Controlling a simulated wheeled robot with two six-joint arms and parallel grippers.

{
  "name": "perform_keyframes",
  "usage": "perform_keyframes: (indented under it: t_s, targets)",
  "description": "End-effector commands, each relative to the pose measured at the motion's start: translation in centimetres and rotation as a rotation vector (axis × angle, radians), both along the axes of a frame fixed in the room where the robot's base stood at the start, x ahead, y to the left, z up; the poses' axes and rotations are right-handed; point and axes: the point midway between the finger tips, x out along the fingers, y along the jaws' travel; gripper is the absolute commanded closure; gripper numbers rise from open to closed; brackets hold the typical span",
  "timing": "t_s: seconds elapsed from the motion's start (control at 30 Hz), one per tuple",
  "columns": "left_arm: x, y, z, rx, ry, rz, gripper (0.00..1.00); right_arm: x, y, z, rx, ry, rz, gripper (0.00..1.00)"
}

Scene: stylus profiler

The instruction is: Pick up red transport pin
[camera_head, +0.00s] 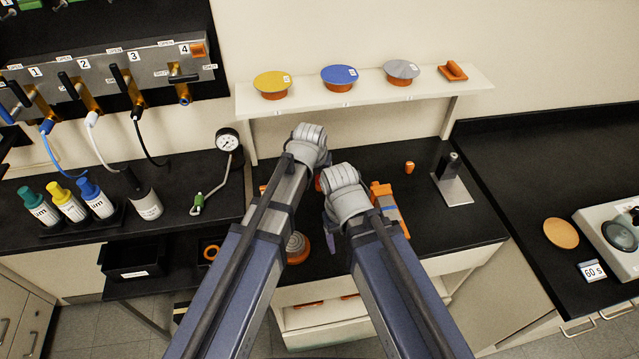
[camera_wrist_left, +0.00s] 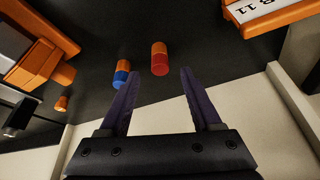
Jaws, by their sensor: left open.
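The red transport pin (camera_wrist_left: 160,58), a short cylinder with an orange part and a red part, is on the black bench in the left wrist view. My left gripper (camera_wrist_left: 158,76) is open, with its purple fingers on either side of the line towards the pin. Nothing is between the fingers, and I cannot tell the gap to the pin. A blue and orange pin (camera_wrist_left: 122,74) is to the left, by the left fingertip. In the head view my wrists hide most of this spot. My right gripper's fingers are mostly hidden behind its wrist.
An orange device (camera_head: 387,202) is right of my right wrist; a small orange cylinder (camera_head: 409,167) and a metal stand (camera_head: 452,185) are farther right. A shelf (camera_head: 360,92) with colored discs is behind.

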Motion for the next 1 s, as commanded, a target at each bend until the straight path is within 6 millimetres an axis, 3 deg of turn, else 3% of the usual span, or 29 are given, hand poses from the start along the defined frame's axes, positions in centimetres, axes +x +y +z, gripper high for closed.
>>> perform_keyframes:
  t_s: [0.03,0.2,0.53,1.0]
  targets:
    - [0.5,-0.1,-1.2,0.000,0.000,0.000,0.35,0.0,0.0,-1.2,0.000,0.000,0.000,0.30]
    - [1.3,-0.3,-3.2,0.000,0.000,0.000,0.35,0.0,0.0,-3.2,0.000,0.000,0.000,0.30]
    - [1.6,-0.3,-3.4,0.000,0.000,0.000,0.35,0.0,0.0,-3.4,0.000,0.000,0.000,0.30]
    - [1.5,-0.3,-3.4,0.000,0.000,0.000,0.88,0.0,0.0,-3.4,0.000,0.000,0.000,0.30]
